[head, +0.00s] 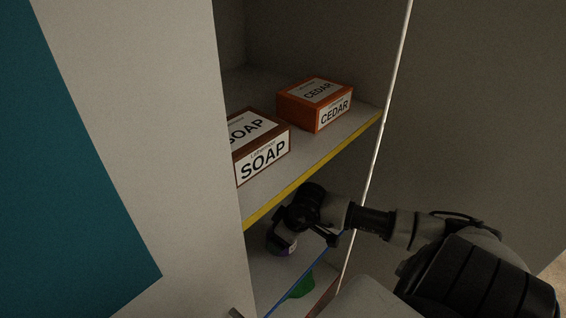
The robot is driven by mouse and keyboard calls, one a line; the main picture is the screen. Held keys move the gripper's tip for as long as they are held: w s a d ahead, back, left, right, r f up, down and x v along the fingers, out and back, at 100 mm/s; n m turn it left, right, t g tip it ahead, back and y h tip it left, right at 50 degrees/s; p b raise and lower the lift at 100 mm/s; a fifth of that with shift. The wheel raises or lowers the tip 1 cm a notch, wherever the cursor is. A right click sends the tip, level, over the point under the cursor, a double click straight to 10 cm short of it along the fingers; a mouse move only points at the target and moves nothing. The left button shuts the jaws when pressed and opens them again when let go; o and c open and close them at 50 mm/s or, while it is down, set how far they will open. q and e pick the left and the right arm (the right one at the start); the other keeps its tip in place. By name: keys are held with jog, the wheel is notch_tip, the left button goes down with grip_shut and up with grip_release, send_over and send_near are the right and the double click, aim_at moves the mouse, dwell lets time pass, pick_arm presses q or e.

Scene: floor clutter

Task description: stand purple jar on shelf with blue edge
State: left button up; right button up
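The purple jar (284,248), dark with a bit of pale label, is at the shelf with the blue edge (306,278), below the yellow-edged shelf. It looks roughly upright. My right gripper (305,232) reaches in from the right, just above and beside the jar, and hides its upper part. One finger stands out to the right, with a gap between it and the jar, so the gripper looks open. Contact between the other finger and the jar is hidden. My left gripper is not in view.
The yellow-edged shelf (318,168) above my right gripper holds a brown SOAP box (262,160) and an orange CEDAR box (333,112). A green thing (302,287) shows below the blue edge. A pale side panel (190,200) bounds the left.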

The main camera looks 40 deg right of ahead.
jog(key=shift+f, duration=0.15)
jog(key=shift+f+b, duration=0.1)
jog(key=shift+b, duration=0.2)
jog(key=o, duration=0.9)
jog(key=shift+c, duration=0.2)
